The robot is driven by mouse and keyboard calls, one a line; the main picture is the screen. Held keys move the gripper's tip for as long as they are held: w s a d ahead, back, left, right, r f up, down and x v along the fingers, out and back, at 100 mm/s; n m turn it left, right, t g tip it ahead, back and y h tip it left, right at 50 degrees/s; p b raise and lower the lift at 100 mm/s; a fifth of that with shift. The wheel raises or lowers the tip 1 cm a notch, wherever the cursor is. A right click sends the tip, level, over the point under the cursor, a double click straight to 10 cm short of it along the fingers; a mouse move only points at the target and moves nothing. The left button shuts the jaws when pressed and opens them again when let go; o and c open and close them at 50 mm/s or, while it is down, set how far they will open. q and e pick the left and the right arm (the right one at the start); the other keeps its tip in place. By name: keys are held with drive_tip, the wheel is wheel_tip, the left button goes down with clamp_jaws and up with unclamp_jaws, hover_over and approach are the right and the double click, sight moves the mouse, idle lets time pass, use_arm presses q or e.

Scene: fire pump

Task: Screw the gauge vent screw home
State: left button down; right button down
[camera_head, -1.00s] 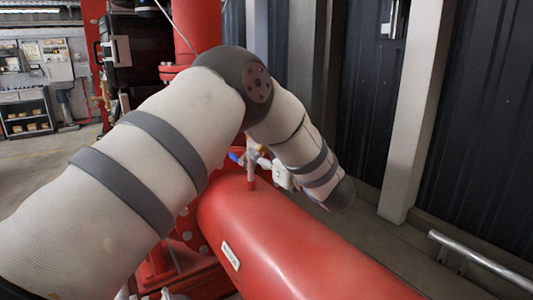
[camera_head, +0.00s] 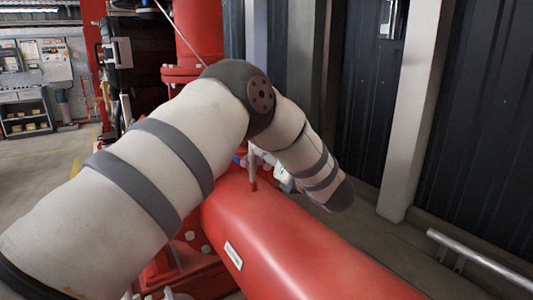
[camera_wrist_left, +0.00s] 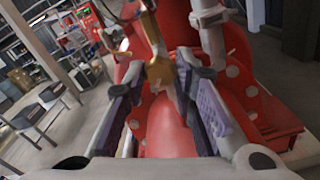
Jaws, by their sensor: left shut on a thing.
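My left gripper (camera_wrist_left: 160,82) shows in the left wrist view, with purple-padded fingers on either side of a brass fitting (camera_wrist_left: 160,71). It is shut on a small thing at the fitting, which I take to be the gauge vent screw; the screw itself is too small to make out. My right gripper is in neither view.
The large red pipe (camera_head: 300,245) runs toward the lower right, with a small white label (camera_head: 233,256). A red vertical pipe (camera_head: 198,35) stands behind my arm. A pale post (camera_head: 415,110) and a low metal rail (camera_head: 475,255) are at the right.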

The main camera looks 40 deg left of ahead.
use_arm(q)
drive_tip(key=shift+m+p, duration=0.65)
drive_tip(key=shift+m, duration=13.85)
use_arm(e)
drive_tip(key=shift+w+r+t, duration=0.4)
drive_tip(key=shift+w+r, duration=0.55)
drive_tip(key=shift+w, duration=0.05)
use_arm(q)
drive_tip(key=c, duration=1.3)
unclamp_jaws()
